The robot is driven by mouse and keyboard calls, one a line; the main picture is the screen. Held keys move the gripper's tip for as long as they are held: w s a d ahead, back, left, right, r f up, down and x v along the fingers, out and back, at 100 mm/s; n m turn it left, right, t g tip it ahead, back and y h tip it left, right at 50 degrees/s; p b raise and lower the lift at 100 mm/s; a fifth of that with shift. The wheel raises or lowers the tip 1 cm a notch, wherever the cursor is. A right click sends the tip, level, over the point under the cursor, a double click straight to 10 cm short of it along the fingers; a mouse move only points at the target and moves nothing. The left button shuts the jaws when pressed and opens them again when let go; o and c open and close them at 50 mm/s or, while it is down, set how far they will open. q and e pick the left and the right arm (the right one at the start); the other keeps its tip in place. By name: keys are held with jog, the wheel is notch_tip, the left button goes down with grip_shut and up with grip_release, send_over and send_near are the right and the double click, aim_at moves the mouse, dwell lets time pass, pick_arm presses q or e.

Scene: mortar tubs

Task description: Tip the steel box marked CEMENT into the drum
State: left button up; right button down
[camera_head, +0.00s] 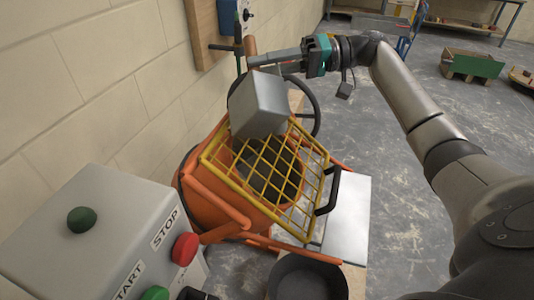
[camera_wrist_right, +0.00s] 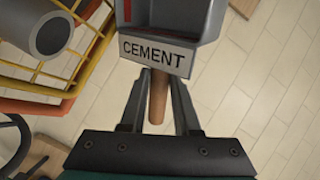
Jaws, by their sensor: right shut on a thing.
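The grey steel box (camera_head: 260,103) is held tilted over the yellow grid guard (camera_head: 265,160) of the orange drum (camera_head: 208,190). Its CEMENT label (camera_wrist_right: 155,54) faces the right wrist camera. My right gripper (camera_head: 286,60) is shut on the box's brown handle (camera_wrist_right: 158,97), behind the box in the head view. In the right wrist view the gripper (camera_wrist_right: 159,85) has a finger on each side of the handle. The drum's dark mouth shows through the guard. I cannot tell what is in the box. My left gripper is not in view.
A grey control box (camera_head: 95,225) with START and STOP buttons stands at the front left. A black handwheel (camera_head: 313,105) is behind the guard, and a black bowl (camera_head: 305,278) is at the front. The block wall closes the left; open floor lies right.

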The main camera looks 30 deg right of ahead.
jog(key=shift+d+f+b, duration=0.15)
jog(key=shift+d+b, duration=0.05)
jog(key=shift+b, duration=0.15)
jog(key=shift+s+d+f+t+y+b, duration=0.1)
jog(key=shift+d+f+t+y+b, duration=0.1)
jog(key=shift+d+y+b, duration=0.25)
jog(key=shift+d+f+t+y+b, duration=0.15)
jog(key=shift+d+t+y+b, duration=0.1)
jog(key=shift+y+b, duration=0.4)
jog(key=shift+r, duration=0.1)
dwell(0.5)
